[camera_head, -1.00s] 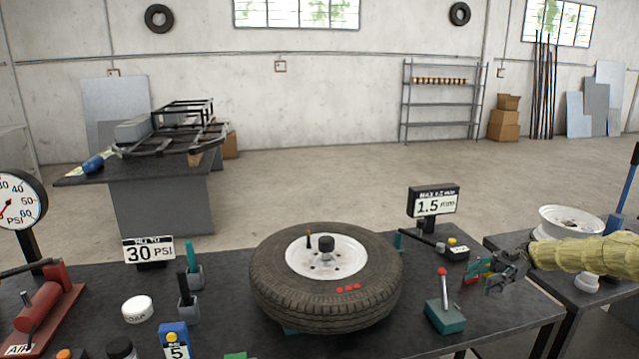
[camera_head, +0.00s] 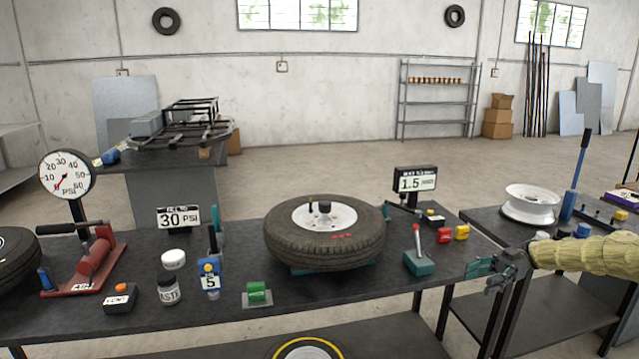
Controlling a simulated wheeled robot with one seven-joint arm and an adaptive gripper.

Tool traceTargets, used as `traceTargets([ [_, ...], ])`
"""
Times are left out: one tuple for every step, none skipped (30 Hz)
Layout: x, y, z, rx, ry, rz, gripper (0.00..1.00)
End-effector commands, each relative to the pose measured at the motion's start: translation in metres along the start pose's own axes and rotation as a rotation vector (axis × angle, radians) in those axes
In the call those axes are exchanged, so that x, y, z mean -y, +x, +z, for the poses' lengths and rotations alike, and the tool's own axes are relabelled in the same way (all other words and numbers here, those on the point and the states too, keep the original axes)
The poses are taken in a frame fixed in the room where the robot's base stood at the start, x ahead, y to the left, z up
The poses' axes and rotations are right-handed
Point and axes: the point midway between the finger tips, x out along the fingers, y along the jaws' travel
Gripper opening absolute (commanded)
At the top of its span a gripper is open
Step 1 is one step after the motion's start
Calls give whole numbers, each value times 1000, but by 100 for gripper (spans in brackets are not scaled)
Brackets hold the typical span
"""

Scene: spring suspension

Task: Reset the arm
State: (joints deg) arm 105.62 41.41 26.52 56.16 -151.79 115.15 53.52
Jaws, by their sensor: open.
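My gripper (camera_head: 477,274) is in the head view at the right end of the long black workbench (camera_head: 350,290). Its teal-padded fingers are apart and nothing shows between them. My arm in its yellow-green sleeve comes in from the right edge. The gripper appears beside the bench's right edge; its exact height above or beside the top is hard to tell. The tyre on a white wheel (camera_head: 325,232) lies flat on a teal base in the middle of the bench, well left of the gripper. A teal box with a red-tipped lever (camera_head: 419,262) stands nearer to it.
Red and yellow blocks (camera_head: 461,232) lie behind the gripper. A second table at right bears a white rim (camera_head: 530,204) and a blue-handled tool (camera_head: 575,185). A pressure gauge (camera_head: 67,175), red pump (camera_head: 95,262) and small jars crowd the bench's left. Floor behind is open.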

Motion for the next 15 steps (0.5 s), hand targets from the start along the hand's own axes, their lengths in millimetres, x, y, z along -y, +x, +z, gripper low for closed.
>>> traceTargets([
  [-3,5,1,-9,-3,3,50],
  [-6,9,2,-19,-6,8,50],
  [-8,14,3,-30,-10,15,50],
  [-10,17,4,-38,-13,21,50],
  [-13,20,5,-48,-17,28,50],
  [-17,26,6,-59,-21,36,50],
  [-20,30,7,-69,-25,42,50],
  [-23,34,8,-79,-28,49,50],
  [-27,40,9,-93,-31,60,50],
  [-30,45,10,-103,-34,68,50],
  [-33,50,11,-115,-37,78,50],
  [-37,57,12,-130,-41,90,50],
  [-41,62,14,-141,-42,101,50],
  [-44,67,15,-154,-44,111,50],
  [-50,76,17,-172,-46,128,50],
])
